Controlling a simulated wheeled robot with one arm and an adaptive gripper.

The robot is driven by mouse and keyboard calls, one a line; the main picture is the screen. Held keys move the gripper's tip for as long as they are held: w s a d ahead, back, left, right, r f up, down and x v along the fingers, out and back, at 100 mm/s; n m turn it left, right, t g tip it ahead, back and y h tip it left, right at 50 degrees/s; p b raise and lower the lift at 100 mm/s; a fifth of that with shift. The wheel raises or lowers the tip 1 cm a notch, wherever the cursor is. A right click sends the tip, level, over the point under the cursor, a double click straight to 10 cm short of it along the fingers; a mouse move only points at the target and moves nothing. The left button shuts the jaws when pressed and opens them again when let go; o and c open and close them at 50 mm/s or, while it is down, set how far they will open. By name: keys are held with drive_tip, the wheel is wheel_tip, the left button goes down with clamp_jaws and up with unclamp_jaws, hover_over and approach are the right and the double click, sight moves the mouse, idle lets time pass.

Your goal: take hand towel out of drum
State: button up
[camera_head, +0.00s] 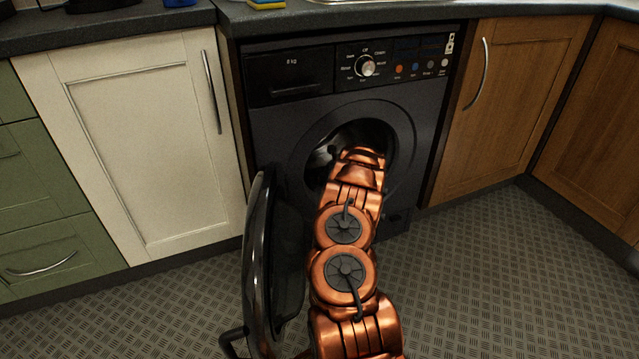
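A black washing machine (270,123) stands under the counter. Its round door (262,265) is swung open to the left. The drum opening (322,152) shows dark metal on its left side. My copper-coloured arm reaches from the bottom of the picture up to the opening, and its far end covers much of it. My gripper is hidden behind the arm, at or inside the drum. No hand towel shows; the inside of the drum is mostly dark or covered.
The open door stands close along the left of my arm. A cream cabinet (150,140) is left of the machine and a wooden cabinet (515,100) right. The patterned floor (480,270) is clear at the right. A sponge (266,4) lies on the counter.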

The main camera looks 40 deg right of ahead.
sight(321, 188)
drive_tip(key=shift+w+f, duration=0.4)
drive_tip(key=shift+w+d+f+p, duration=0.15)
drive_tip(key=shift+w+f+p, duration=0.3)
drive_tip(key=shift+p, duration=0.3)
drive_tip(key=shift+w+d+f+p, duration=0.15)
drive_tip(key=shift+w+f+p, duration=0.3)
drive_tip(key=shift+w+p, duration=0.1)
drive_tip(key=shift+w+f, duration=0.1)
drive_tip(key=shift+w+d+f+p, duration=0.25)
drive_tip(key=shift+w+f+p, duration=0.05)
drive_tip(key=shift+w+f, duration=0.15)
clamp_jaws()
idle(0.4)
wheel_tip(321, 188, up, 7)
drive_tip(key=p, duration=0.3)
drive_tip(key=shift+p, duration=0.4)
